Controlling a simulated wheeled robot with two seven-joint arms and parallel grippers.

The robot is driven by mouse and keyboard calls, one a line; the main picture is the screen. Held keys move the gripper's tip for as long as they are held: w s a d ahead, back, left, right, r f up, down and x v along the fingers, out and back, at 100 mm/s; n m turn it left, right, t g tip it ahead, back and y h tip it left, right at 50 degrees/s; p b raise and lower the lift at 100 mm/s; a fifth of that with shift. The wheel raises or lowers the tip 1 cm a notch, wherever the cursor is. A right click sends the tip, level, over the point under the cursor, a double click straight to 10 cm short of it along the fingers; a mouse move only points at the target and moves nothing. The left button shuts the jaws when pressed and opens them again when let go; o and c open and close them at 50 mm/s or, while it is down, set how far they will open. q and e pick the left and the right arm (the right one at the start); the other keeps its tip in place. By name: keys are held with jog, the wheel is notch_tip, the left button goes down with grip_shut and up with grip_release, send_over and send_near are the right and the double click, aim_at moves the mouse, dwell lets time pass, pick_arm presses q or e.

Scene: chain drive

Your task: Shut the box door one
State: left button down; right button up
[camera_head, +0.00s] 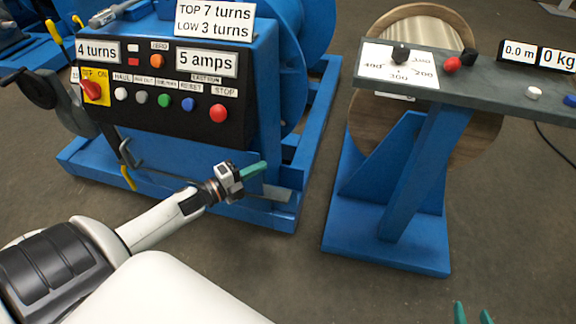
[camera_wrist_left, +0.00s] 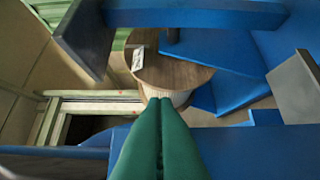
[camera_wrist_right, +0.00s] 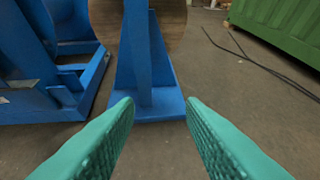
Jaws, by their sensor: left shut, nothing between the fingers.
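The blue machine (camera_head: 265,75) carries a dark control panel with buttons on its front. Below the panel is a plain blue front (camera_head: 170,160), with a grey flat plate edge (camera_head: 277,193) low at its right. I cannot tell which part is the box door, or whether it stands open. My left gripper (camera_head: 262,168) is in front of the machine's lower right front, its green fingers shut and empty. They also show together in the left wrist view (camera_wrist_left: 165,100). Whether they touch the blue surface is unclear. My right gripper (camera_wrist_right: 159,103) is open and empty, away from the machine; its fingertips show at the head view's bottom edge (camera_head: 473,314).
A blue stand (camera_head: 410,180) with a grey top and a wooden reel (camera_head: 470,145) behind it stands at right. Floor (camera_head: 305,235) is clear between machine and stand. A grey handle (camera_head: 40,95) projects at the machine's left. A green container (camera_wrist_right: 285,25) and cables lie further back.

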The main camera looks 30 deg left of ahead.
aim_at(246, 161)
pick_arm(q)
jog(key=shift+s+a, duration=0.3)
jog(key=shift+a, duration=0.55)
jog(key=shift+s+a, duration=0.25)
jog(key=shift+a, duration=0.65)
jog(key=shift+s+a, duration=0.3)
jog(key=shift+a, duration=0.55)
jog(key=shift+d, duration=0.1)
